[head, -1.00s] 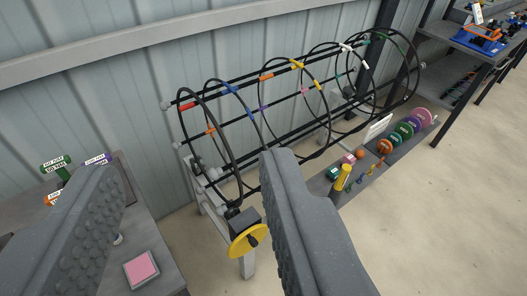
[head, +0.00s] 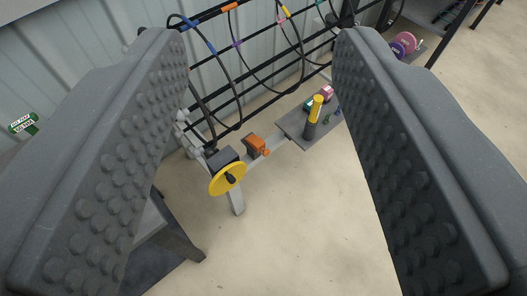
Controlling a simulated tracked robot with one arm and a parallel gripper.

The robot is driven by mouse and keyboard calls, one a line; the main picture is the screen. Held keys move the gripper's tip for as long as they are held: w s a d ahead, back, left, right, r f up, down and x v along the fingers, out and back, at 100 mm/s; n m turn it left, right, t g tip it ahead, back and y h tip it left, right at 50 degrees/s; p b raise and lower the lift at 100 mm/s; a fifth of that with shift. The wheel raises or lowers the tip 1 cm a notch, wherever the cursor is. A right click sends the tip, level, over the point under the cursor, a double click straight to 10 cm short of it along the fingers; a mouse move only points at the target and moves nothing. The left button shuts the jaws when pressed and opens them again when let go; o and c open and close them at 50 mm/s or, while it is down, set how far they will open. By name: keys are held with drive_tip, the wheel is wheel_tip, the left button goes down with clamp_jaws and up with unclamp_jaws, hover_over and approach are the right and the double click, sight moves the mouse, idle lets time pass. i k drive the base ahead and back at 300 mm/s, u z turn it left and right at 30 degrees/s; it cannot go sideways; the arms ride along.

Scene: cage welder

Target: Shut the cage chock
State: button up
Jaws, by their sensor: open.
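The cage (head: 197,44) of black rods and hoops with coloured bands runs along the wall at the top of the head view. At its near end is a yellow handwheel (head: 228,179) with a dark block behind it. An orange block (head: 258,146) with a small knob sits on the rail to the right of the wheel. It may be the cage chock; I cannot tell whether it is open or shut. My gripper (head: 260,42) is wide open and empty. Its fingers frame the wheel and orange block, apart from both. The left finger hides part of the cage's near end.
A grey shelf (head: 293,124) beside the cage holds a yellow-topped post (head: 316,108) and small coloured spools. A green labelled item (head: 24,123) shows at far left. A grey bench leg (head: 180,232) stands at lower left. The floor (head: 300,220) in front is clear.

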sight(256, 143)
drive_tip(key=u, duration=1.85)
drive_tip(key=k, duration=0.8)
drive_tip(key=z, duration=1.2)
drive_tip(key=i, duration=1)
drive_tip(key=u, duration=0.05)
